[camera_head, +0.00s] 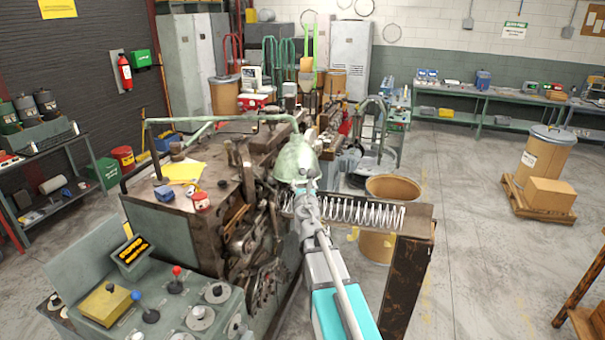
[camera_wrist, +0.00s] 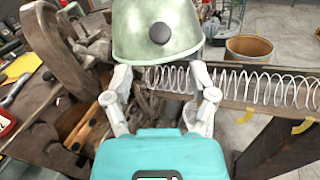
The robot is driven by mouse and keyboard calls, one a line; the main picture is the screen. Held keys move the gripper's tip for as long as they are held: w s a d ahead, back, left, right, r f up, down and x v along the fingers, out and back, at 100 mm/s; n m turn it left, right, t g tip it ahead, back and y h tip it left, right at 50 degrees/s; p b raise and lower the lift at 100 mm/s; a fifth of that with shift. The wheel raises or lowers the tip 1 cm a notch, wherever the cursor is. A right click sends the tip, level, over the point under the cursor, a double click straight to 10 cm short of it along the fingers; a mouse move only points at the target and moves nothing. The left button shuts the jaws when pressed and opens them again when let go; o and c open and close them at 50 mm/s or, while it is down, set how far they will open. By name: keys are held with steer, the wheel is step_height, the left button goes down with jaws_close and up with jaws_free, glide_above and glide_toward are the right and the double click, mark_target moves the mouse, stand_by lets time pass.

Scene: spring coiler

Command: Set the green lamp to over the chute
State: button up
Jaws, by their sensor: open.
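The green lamp (camera_head: 296,157) is a dome shade hanging from a jointed green arm (camera_head: 215,120) above the coiling machine. In the wrist view the shade (camera_wrist: 155,28) fills the top centre, with a dark round knob on its face. My gripper (camera_head: 305,190) is open at the shade's lower edge. In the wrist view its two fingertips (camera_wrist: 161,76) are spread just below the rim; I cannot tell if they touch it. The chute (camera_head: 418,222) runs rightward from the machine, with a long coiled spring (camera_head: 365,212) along it. The shade is left of most of the spring.
A cardboard drum (camera_head: 393,187) stands behind the chute. The control panel (camera_head: 165,305) with coloured knobs is at front left. Open floor lies to the right, before a pallet (camera_head: 540,200).

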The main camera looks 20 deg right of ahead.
mark_target(303, 174)
steer(key=x, duration=0.8)
steer(key=shift+w, duration=0.1)
jaws_close()
